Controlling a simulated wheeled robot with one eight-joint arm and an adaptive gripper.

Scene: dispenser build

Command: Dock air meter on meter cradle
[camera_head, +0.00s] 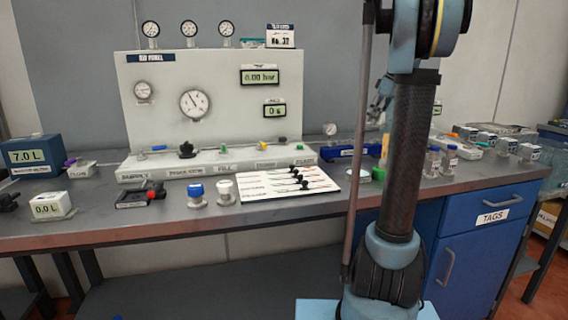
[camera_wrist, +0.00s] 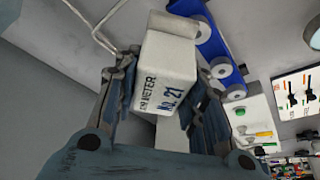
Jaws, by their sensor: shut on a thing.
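My gripper (camera_wrist: 162,92) is shut on a white box-shaped meter (camera_wrist: 168,62) in the wrist view. Its fingers press on both sides of the box. The dark print reads partly "...EN METER" and "No. 21"; the start of the first word is hidden. In the head view my gripper (camera_head: 380,98) is small and partly behind my arm, above the right part of the bench; the held meter cannot be made out there. A low blue holder (camera_head: 345,152) sits on the bench below it. I cannot tell whether it is the meter cradle.
A gauge panel (camera_head: 205,92) stands at the back of the bench. A 7.0 L unit (camera_head: 32,153) and a 0.0 L box (camera_head: 50,206) are at the left. A white board with black tools (camera_head: 288,184) lies in front. Small jars (camera_head: 449,160) stand at the right.

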